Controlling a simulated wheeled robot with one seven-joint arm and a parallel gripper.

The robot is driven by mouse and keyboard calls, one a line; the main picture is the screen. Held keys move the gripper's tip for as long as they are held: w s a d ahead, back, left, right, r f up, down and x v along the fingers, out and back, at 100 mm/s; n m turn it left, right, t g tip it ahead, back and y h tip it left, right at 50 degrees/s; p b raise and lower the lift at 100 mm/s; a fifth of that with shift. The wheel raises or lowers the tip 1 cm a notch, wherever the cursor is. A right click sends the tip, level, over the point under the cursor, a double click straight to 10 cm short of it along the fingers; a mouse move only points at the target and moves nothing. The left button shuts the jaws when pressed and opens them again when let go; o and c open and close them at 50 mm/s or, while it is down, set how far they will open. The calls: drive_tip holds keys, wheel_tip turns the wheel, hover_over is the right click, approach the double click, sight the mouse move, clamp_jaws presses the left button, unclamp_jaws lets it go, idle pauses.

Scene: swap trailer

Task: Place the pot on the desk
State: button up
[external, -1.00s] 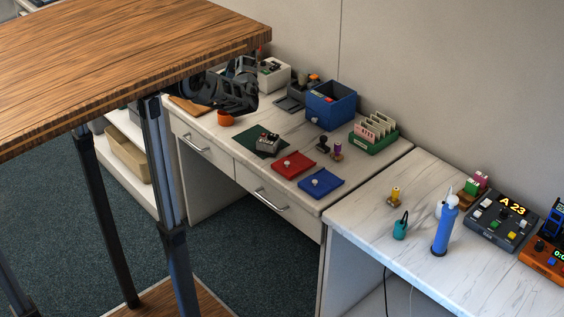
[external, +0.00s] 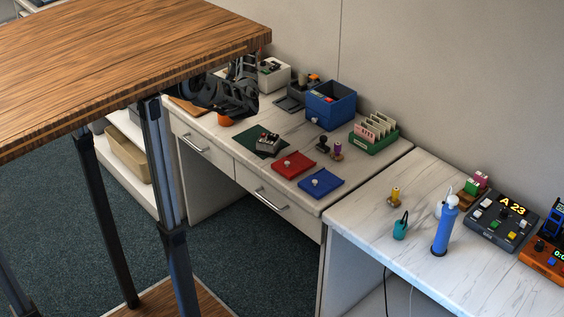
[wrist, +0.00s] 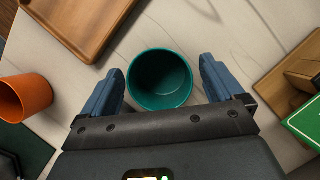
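A teal pot (wrist: 160,78) with a round open top is seen from above in the wrist view, on the pale marbled desk (wrist: 215,40). My gripper (wrist: 160,82) is open, with one blue finger on each side of the pot. A gap shows between each finger and the pot. In the external view my gripper is largely hidden behind the raised wooden top, and the teal pot cannot be made out there. An orange pot (wrist: 28,97) lies to the left in the wrist view and also shows on the desk in the external view (external: 226,120).
A wooden tray (wrist: 95,45) lies close at the upper left of the wrist view. A wooden box (wrist: 290,75) and a green item (wrist: 306,122) are at the right. The raised wooden top (external: 120,60) stands in front of my arm in the external view.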

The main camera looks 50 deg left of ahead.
drive_tip(key=shift+r, duration=0.1)
drive_tip(key=p+v, duration=0.2)
drive_tip(key=v, duration=1)
